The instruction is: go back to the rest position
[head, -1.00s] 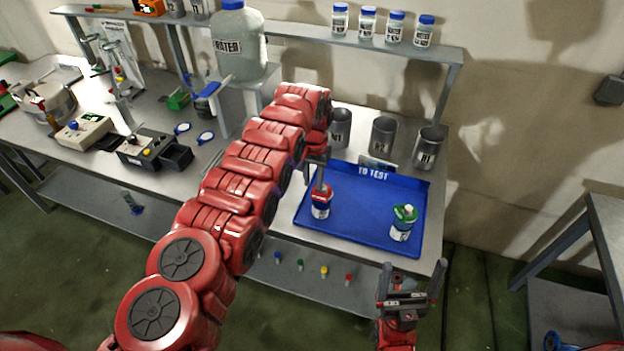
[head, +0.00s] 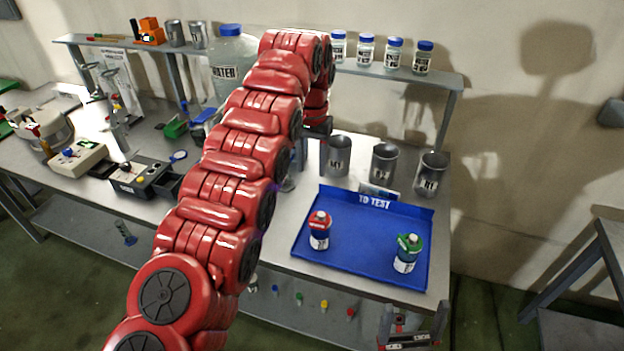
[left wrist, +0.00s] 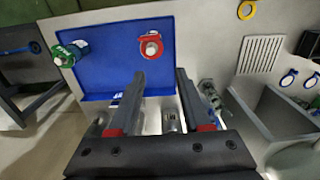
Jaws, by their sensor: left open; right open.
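My left arm reaches in from the lower left over the bench. Its gripper is mostly hidden behind the arm in the head view; in the left wrist view the left gripper (left wrist: 162,85) is open with nothing between its fingers. My right gripper (head: 412,325) is open and empty in front of the bench's front edge. A red-capped bottle (head: 320,232) stands upright on the left of the blue tray (head: 362,262) marked TO TEST. It also shows in the left wrist view (left wrist: 151,46), apart from the fingers. A green-capped bottle (head: 407,255) stands at the tray's right.
Metal cups (head: 383,163) stand behind the tray. A large water bottle (head: 229,62) is partly hidden behind my left arm. Small blue-lidded jars (head: 393,55) line the shelf. Instruments (head: 140,178) crowd the bench's left. Another table (head: 590,265) stands at the right.

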